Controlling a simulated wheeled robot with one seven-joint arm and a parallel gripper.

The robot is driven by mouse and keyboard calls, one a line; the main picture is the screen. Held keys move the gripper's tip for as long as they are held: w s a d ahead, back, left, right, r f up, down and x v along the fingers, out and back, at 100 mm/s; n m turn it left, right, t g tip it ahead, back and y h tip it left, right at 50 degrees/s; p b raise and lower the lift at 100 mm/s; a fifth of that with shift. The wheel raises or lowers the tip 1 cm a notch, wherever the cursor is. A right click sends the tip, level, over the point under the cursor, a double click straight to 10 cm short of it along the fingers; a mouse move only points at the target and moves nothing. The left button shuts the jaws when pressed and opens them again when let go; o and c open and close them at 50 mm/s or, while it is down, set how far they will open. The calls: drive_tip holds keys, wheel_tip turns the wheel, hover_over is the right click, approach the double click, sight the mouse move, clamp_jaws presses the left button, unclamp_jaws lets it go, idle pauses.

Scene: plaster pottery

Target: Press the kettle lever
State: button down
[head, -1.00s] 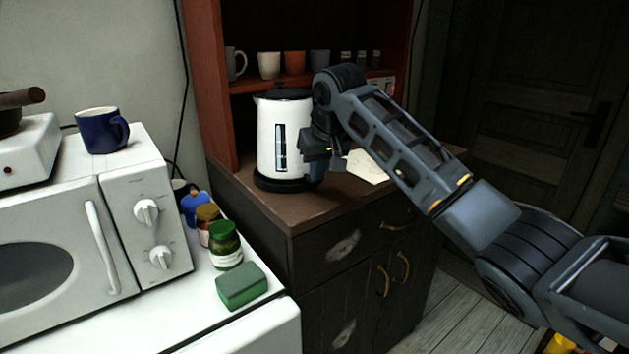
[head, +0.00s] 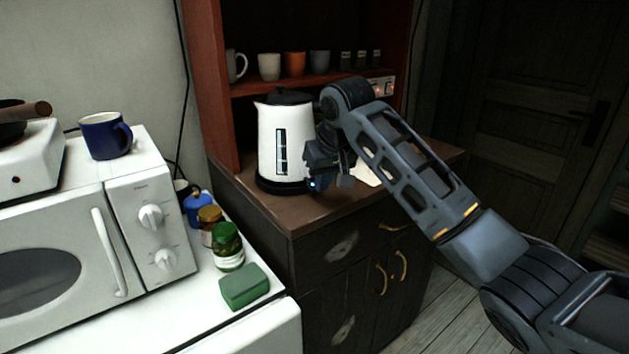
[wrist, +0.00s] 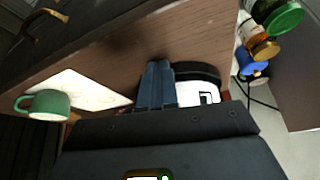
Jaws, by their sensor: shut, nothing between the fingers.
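The white kettle (head: 273,140) stands upright on the brown cabinet top, with a black lid, a black base and a dark window strip on its side. Its lower part and black base also show in the wrist view (wrist: 208,92). My gripper (head: 316,184) is shut and empty, low at the right side of the kettle near its base. In the wrist view its closed fingers (wrist: 157,82) appear just left of the kettle base. I cannot tell whether they touch it. I cannot make out the lever; my gripper and arm cover the kettle's right side.
A pale sheet (wrist: 85,92) and a green mug (wrist: 43,104) lie on the cabinet top (head: 290,210) beyond the gripper. A shelf above holds several cups. Left are a microwave (head: 150,225), a blue mug (head: 104,137), jars (head: 228,246) and a green block (head: 245,289).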

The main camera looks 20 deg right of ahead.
drive_tip(key=v, duration=0.8)
drive_tip(key=shift+b, duration=0.45)
drive_tip(key=shift+f, duration=0.1)
